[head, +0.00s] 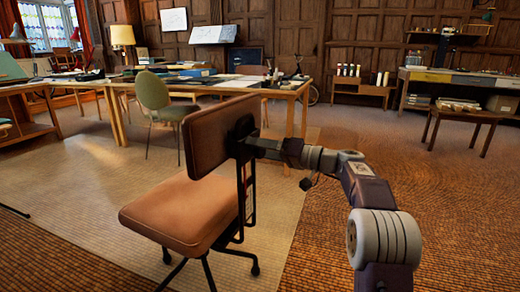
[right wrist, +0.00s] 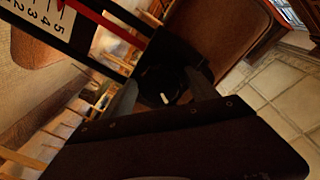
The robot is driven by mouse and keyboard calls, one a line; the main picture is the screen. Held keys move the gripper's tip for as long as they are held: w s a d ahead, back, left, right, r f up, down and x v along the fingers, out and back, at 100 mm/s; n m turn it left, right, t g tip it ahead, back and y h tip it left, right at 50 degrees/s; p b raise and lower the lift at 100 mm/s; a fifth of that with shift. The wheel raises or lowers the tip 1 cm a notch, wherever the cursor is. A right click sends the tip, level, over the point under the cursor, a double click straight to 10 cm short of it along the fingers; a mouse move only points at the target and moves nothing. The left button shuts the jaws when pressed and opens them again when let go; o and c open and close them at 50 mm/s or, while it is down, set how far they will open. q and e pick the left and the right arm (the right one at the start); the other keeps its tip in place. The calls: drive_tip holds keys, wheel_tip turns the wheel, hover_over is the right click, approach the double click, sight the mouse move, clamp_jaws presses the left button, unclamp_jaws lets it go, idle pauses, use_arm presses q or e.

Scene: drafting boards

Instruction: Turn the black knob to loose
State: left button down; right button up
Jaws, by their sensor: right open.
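The brown swivel chair (head: 208,135) stands in front of me, with black uprights behind its backrest. In the right wrist view the black knob (right wrist: 178,90) with a short white mark sits on the chair's dark bracket. My right gripper (head: 248,147) is at the rear of the backrest. Its two grey fingers (right wrist: 162,84) are open, one on each side of the knob; I cannot tell whether they touch it. The knob is not clearly visible in the head view. My left gripper is out of view.
A numbered white scale (right wrist: 38,28) with a red pointer (right wrist: 60,5) shows beside the bracket. A green chair (head: 155,98) and a cluttered wooden desk (head: 290,92) stand behind. A small wooden table (head: 466,114) is at right. The floor (head: 320,240) around the brown chair is clear.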

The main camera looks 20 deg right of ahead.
drive_tip(key=p+v, duration=0.3)
drive_tip(key=v, duration=0.6)
